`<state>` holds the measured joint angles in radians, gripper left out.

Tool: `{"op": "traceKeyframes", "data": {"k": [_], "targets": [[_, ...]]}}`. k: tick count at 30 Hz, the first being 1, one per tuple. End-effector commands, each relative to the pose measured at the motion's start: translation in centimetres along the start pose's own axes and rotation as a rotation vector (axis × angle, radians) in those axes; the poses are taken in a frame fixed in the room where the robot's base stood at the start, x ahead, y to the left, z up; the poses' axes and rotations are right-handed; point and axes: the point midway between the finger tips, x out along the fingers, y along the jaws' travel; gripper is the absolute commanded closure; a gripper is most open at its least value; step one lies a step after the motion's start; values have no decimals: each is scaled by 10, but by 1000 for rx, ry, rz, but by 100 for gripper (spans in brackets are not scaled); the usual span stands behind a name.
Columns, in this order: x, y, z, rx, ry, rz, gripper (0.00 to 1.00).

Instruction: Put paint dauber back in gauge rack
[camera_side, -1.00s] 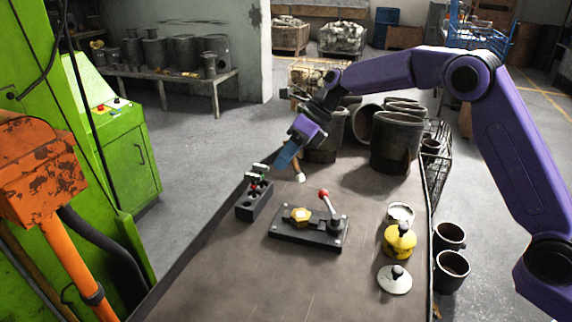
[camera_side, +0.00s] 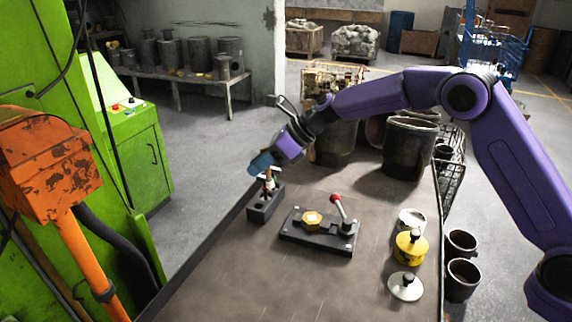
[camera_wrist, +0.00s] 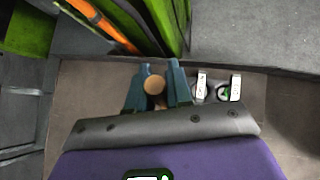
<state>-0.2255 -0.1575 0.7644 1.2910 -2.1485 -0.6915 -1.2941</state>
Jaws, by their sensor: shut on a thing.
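The gauge rack (camera_side: 262,212) is a dark block with round holes at the table's left edge. My gripper (camera_side: 262,168) is just above it, with blue fingers angled down. In the wrist view the fingers of my gripper (camera_wrist: 156,92) are shut on the paint dauber (camera_wrist: 154,84), whose round tan end shows between them. In the side view the fingers mostly hide the dauber, and I cannot tell whether its lower end is in a hole. Two white-tagged gauges (camera_wrist: 201,88) (camera_wrist: 235,88) stand right beside the gripper. A near rack hole looks empty.
A black fixture plate (camera_side: 318,238) with a yellow hex part and a red-knobbed lever (camera_side: 337,204) lies right of the rack. A yellow pot (camera_side: 410,248), a pale cup and a lid stand farther right. The table's front is clear. Large dark pots stand behind.

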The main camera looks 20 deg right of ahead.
Motion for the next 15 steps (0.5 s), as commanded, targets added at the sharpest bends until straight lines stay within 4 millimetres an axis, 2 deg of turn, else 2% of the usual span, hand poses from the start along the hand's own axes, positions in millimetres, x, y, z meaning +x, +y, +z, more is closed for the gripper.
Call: {"op": "traceKeyframes", "data": {"k": [6, 15], "targets": [[20, -2, 6, -65, -108, -56, 100], [28, -4, 6, -93, -158, -90, 100]]}}
